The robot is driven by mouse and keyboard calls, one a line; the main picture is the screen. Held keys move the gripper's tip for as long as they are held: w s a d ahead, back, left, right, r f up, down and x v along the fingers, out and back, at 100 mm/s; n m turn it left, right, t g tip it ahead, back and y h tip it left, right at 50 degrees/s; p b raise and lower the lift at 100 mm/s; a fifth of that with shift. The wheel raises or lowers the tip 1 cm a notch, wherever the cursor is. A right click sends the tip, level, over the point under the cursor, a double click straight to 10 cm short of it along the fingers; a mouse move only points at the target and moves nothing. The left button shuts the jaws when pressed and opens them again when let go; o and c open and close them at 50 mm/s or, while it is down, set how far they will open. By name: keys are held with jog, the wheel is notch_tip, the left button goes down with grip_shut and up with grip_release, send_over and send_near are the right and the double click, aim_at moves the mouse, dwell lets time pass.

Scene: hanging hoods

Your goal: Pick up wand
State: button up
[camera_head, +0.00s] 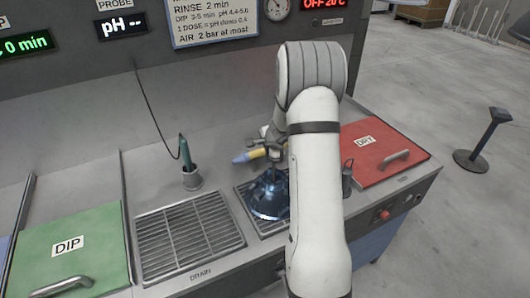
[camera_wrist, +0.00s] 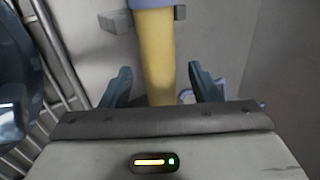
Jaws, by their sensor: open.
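The wand (camera_head: 248,156) has a yellow body with a blue end and lies roughly level above the counter in the head view. In the wrist view, its yellow shaft (camera_wrist: 156,60) runs between the two fingers of my gripper (camera_wrist: 161,85), with a blue part at the top edge. My gripper is open, with a gap on each side of the shaft. In the head view my arm hides part of the gripper and the wand's right end.
A glossy dark-blue object (camera_head: 268,198) stands just below the wand on a grate. A green probe (camera_head: 185,152) with a cable stands in a cup to the left. The drain grate (camera_head: 188,243) is bare. A red DRY lid (camera_head: 378,152) and green DIP lid (camera_head: 70,245) flank the counter.

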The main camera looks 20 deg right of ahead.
jog(key=shift+c, duration=0.3)
jog(key=c, duration=1.2)
